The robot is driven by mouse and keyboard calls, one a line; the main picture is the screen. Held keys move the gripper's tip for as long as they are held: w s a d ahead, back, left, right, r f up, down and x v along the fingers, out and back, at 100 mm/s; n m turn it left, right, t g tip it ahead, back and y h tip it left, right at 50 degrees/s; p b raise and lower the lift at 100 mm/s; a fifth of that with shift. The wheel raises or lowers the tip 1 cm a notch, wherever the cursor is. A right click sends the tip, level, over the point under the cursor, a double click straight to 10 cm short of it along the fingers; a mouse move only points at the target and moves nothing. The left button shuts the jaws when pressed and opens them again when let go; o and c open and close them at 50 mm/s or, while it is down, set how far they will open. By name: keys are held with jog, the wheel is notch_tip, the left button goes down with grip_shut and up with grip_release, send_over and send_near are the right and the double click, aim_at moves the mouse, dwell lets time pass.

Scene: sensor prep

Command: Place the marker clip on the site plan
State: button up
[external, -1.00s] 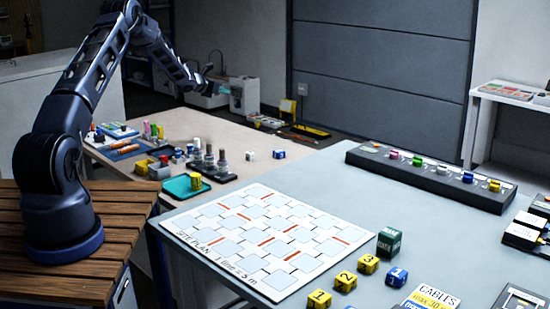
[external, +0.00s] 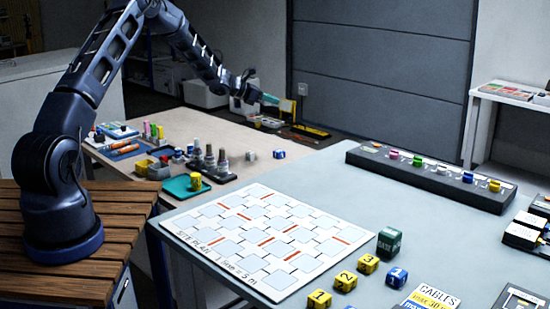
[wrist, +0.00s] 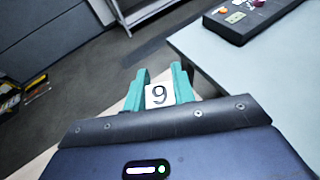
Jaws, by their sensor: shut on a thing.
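My gripper (external: 270,99) is raised above the back of the beige table, its teal fingers pointing right. In the wrist view my gripper (wrist: 160,74) is shut on a small white piece (wrist: 158,96) with a dark digit that reads 9 or an upturned 6. I cannot tell its full shape, since the fingers cover its sides. The site plan (external: 270,236), a white sheet with pale blue squares and red bars, lies flat on the grey table, well in front of and below my gripper. Nothing stands on it.
A dark rail (external: 420,178) with several coloured pieces lies along the grey table's back. Yellow numbered cubes (external: 345,281), a green block (external: 389,242) and a blue cube (external: 397,278) stand right of the plan. A teal tray (external: 180,190) and bottles crowd the beige table.

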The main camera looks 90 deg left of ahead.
jog(key=w+d+r+m+h, duration=0.1)
jog(key=w+d+m+h, duration=0.15)
jog(key=w+d, duration=0.45)
jog(key=w+d+m+h, duration=0.2)
jog(key=d+h, duration=0.1)
jog(key=d, duration=0.7)
jog(key=r+m+g+h, duration=0.2)
jog(key=m+g+h, duration=0.6)
jog(key=m+h, duration=0.4)
send_over(294, 236)
jog(key=shift+m+y, duration=0.35)
jog(key=shift+y, duration=0.1)
notch_tip(294, 236, down, 19)
jog(key=shift+f, duration=0.2)
jog(key=o, duration=0.5)
jog(key=shift+f, duration=0.15)
jog(key=o, duration=0.5)
jog(key=shift+c, duration=0.2)
